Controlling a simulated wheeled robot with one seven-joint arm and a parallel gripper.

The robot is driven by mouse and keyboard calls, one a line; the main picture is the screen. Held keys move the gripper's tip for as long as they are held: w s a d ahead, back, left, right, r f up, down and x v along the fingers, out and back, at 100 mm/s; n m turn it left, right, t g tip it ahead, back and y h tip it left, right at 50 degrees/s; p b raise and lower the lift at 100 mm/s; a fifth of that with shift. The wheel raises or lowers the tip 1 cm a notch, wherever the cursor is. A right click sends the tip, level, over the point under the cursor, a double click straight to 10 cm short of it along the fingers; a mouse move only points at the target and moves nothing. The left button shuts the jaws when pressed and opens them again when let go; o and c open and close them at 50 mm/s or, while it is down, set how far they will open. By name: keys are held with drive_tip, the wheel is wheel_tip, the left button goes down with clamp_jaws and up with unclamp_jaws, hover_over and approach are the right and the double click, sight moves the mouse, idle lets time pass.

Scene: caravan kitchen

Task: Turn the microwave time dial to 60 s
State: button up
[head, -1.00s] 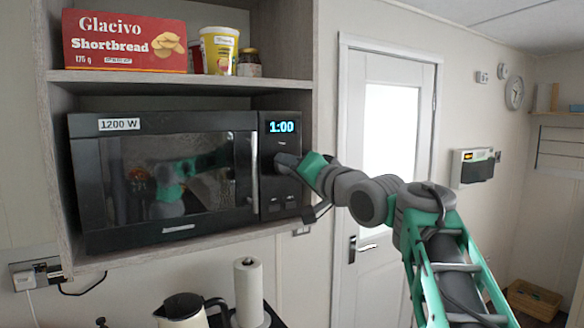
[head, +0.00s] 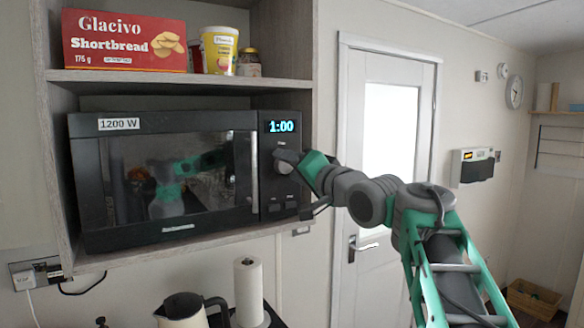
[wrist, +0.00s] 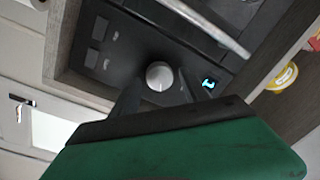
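The black microwave (head: 90,190) sits on the cabinet's middle shelf with its door shut. Its display (head: 282,127) reads 1:00 in blue digits. The round grey time dial (head: 285,161) is on the control panel below the display; it also shows in the wrist view (wrist: 159,75), pale and facing the camera. My gripper (head: 298,160) is at the panel, just right of the dial in the head view. In the wrist view its dark fingers (wrist: 162,95) stand apart, one to each side of the dial, and look clear of it. The fingertips are partly hidden in the head view.
Rectangular buttons (head: 283,207) sit low on the panel. The vertical door handle (head: 254,172) is close left of the dial. A shortbread box (head: 125,40) and a yellow tub (head: 219,50) stand on the upper shelf. A kettle (head: 185,312) and paper roll (head: 249,290) are below.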

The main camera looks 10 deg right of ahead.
drive_tip(key=shift+o, duration=0.2)
drive_tip(key=b+v, duration=0.2)
drive_tip(key=v, duration=0.5)
drive_tip(key=shift+s+b, duration=0.35)
drive_tip(key=shift+b, duration=0.05)
drive_tip(key=shift+d, duration=0.1)
